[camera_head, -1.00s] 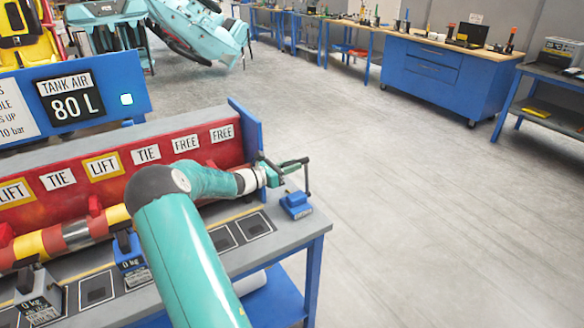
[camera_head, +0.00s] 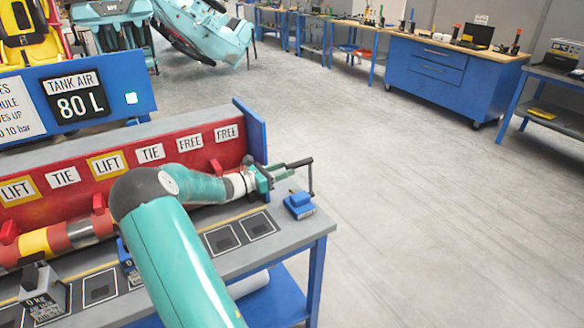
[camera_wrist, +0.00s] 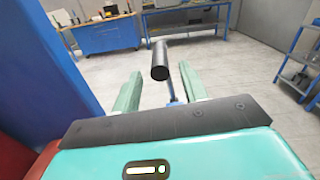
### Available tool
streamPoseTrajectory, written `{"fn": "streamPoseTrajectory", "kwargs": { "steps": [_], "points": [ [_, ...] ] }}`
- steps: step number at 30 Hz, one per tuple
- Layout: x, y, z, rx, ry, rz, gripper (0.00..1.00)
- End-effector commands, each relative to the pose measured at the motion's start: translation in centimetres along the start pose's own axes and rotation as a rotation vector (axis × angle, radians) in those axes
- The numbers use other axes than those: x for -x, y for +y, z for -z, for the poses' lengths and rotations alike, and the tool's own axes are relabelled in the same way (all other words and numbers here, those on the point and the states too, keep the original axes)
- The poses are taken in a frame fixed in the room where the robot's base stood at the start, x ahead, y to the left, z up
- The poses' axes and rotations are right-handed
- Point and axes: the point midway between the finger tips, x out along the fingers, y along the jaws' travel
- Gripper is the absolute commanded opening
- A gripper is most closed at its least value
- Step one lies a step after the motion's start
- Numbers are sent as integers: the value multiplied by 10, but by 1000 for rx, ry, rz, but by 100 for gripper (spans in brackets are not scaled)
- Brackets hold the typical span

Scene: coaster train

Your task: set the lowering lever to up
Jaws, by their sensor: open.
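The lever, a black cylindrical grip (camera_wrist: 160,62) on a blue stalk, shows in the wrist view between my gripper's two pale green fingers, with visible gaps to both. I cannot tell its depth relative to the fingertips. My gripper (camera_wrist: 161,78) is open. In the head view my gripper (camera_head: 290,172) is at the right end of the bench, above and beside a small blue block (camera_head: 299,205).
A grey bench (camera_head: 318,224) carries a red panel (camera_head: 170,168) with LIFT, TIE and FREE labels. A blue end plate (camera_head: 250,131) stands behind my gripper. A sign (camera_head: 77,101) reads TANK AIR 80 L. The floor right of the bench is clear; a blue cabinet (camera_head: 440,75) stands beyond.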

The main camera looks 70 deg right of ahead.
Motion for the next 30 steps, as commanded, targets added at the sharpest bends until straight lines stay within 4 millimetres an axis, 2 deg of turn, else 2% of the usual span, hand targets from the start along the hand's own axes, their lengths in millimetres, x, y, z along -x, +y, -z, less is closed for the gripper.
{"fn": "streamPoseTrajectory", "kwargs": {
  "steps": [1,6,12,16,23,26,30],
  "points": [
    [13,1,0,1,1,-4,43],
    [51,1,0,-1,1,-4,43],
    [81,0,0,0,1,-1,43],
    [90,0,0,0,1,-2,43],
    [91,0,0,0,1,0,43],
    [90,0,0,2,0,-1,27],
    [91,-3,-1,35,-7,-11,0]
  ]
}}
